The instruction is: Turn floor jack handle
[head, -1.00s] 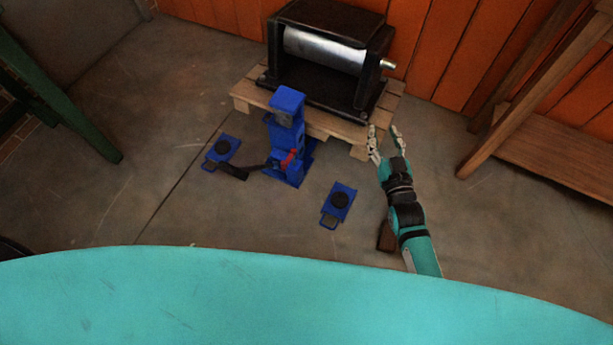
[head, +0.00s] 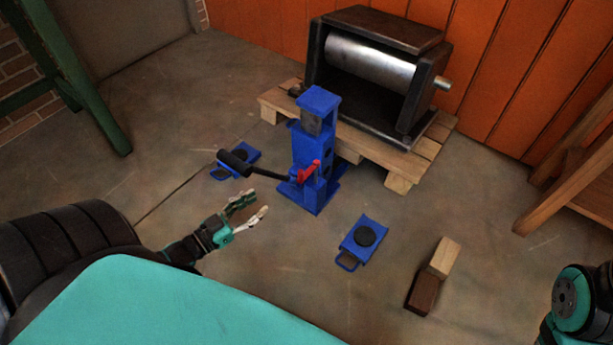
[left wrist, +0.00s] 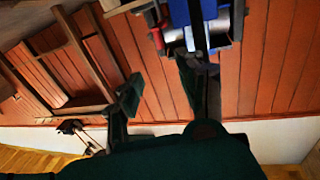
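The blue floor jack (head: 313,165) stands upright on the concrete floor in front of a wooden pallet. Its handle (head: 234,163), a dark lever with a thick black grip, sticks out to the left from low on the jack, beside a red lever (head: 309,172). My left gripper (head: 256,203) is open and empty, just in front of and below the handle, apart from it. In the left wrist view the two fingers (left wrist: 160,70) are spread, and part of the blue jack (left wrist: 208,12) shows beyond them at the top. My right gripper is out of view.
A black press with a steel roller (head: 370,65) sits on the pallet (head: 398,183). Small blue pads lie left (head: 247,155) and right (head: 364,236) of the jack. Wood blocks (head: 436,270) lie further right. A green leg (head: 75,80) and a wooden stand (head: 560,185) flank the floor.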

